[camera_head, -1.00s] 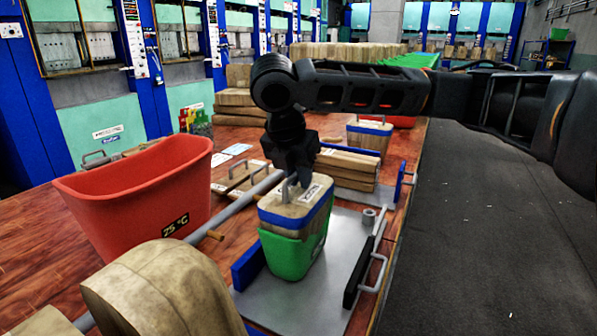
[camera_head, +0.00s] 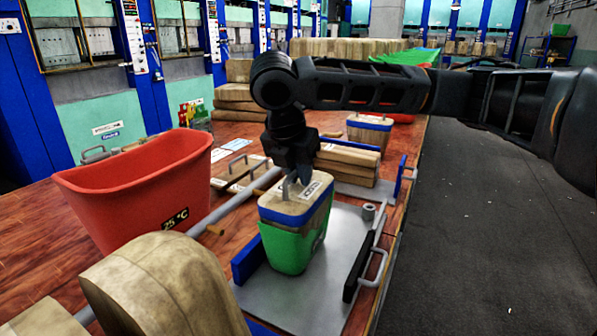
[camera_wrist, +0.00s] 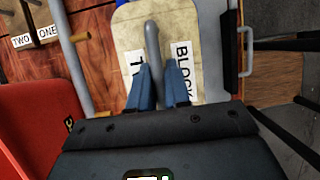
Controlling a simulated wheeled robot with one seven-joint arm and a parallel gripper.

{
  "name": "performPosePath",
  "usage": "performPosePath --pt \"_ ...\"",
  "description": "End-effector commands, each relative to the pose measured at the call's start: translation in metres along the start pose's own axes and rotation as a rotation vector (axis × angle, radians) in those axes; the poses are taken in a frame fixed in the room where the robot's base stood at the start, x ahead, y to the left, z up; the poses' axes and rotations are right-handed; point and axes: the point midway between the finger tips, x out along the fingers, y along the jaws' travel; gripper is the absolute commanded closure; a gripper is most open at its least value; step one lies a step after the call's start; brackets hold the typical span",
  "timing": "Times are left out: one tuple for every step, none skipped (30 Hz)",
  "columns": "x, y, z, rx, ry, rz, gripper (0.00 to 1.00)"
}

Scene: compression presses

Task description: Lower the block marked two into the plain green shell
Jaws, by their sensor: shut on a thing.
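A wooden block (camera_head: 290,207) with a blue band and a metal handle sits partly inside the plain green shell (camera_head: 287,250). Its upper part, with the band, stands above the shell rim. In the wrist view the block's top (camera_wrist: 130,32) carries a label reading BLOCK and a second label starting with T, the rest hidden by a finger. My gripper (camera_head: 294,184) is above the block, shut on its handle, which shows between the blue fingers in the wrist view (camera_wrist: 160,85). The shell stands on a grey metal plate (camera_head: 315,285).
A red bin (camera_head: 140,190) marked 25 °C stands to the left. A rounded wooden form (camera_head: 160,280) is in front. A blue stop and a black handled clamp (camera_head: 358,268) flank the shell. Stacked boards (camera_head: 345,165) and another banded block (camera_head: 369,130) lie behind.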

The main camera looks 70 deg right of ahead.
Motion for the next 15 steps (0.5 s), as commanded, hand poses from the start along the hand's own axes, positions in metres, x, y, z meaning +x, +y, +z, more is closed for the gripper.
performPosePath --pt "0.0003 0.0002 0.0002 0.001 -0.001 0.001 1.00" --pt "0.0006 0.0002 0.0001 0.001 -0.001 0.001 1.00" --pt "0.0011 0.0002 -0.0001 0.001 -0.001 0.001 1.00" --pt "0.0014 0.0002 -0.0003 0.001 -0.001 0.001 1.00" --pt "0.0018 0.0002 -0.0004 0.001 -0.001 0.001 1.00" --pt "0.0022 0.0002 -0.0006 0.001 -0.001 0.001 1.00" --pt "0.0026 0.0002 -0.0008 0.001 -0.001 0.001 1.00" --pt "0.0029 0.0001 -0.0010 0.001 -0.001 0.001 1.00" --pt "0.0034 0.0001 -0.0012 0.001 -0.001 0.001 1.00" --pt "0.0037 0.0002 -0.0013 0.001 -0.001 0.001 1.00" --pt "0.0041 0.0001 -0.0015 0.001 -0.001 0.001 1.00" --pt "0.0045 0.0001 -0.0017 0.001 -0.001 0.001 1.00" --pt "0.0042 0.0002 -0.0015 0.001 -0.001 0.001 0.81" --pt "0.0041 0.0001 -0.0015 0.001 -0.001 0.001 0.78" --pt "0.0041 0.0001 -0.0015 0.001 -0.001 0.001 0.74"
